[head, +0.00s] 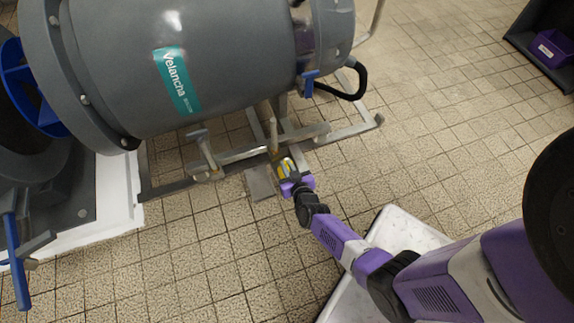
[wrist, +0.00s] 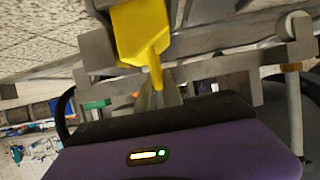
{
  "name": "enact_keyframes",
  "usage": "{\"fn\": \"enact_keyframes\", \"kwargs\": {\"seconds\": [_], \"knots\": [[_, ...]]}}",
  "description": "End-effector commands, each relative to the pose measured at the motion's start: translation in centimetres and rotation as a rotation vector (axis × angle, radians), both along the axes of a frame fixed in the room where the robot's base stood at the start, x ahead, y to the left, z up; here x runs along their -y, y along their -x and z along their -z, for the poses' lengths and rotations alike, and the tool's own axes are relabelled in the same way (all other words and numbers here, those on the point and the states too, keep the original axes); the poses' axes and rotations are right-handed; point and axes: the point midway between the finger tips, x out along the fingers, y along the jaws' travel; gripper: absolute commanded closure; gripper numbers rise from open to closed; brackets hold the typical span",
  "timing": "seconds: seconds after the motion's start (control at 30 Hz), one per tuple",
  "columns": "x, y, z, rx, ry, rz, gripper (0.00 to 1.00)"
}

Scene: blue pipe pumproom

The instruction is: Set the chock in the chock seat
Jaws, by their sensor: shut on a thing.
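The yellow chock (wrist: 140,32) has a broad block and a narrow stem. My gripper (wrist: 157,84) is shut on the stem, and the block extends beyond the fingertips. In the head view, my gripper (head: 286,172) is low beside the grey stand under the tank, with a bit of the yellow chock (head: 285,165) showing at its tip. A flat grey plate (head: 261,183) lies just left of my gripper by the stand's rail. I cannot tell for sure which part is the chock seat, or whether the chock touches anything.
The large grey tank (head: 230,60) rests above the metal stand (head: 240,154), whose rails and posts are close to my gripper. A black hose (head: 350,92) hangs at its right. A purple bin (head: 552,47) is at upper right. Tiled floor is open on the right.

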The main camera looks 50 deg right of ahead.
Motion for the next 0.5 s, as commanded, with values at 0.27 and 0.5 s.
{"fn": "enact_keyframes", "kwargs": {"seconds": [0.27, 0.5], "knots": [[0.1, -0.09, 0.01, 0.003, 0.003, 0.001, 1.0], [0.1, -0.08, 0.03, 0.003, 0.001, 0.001, 0.74]]}}
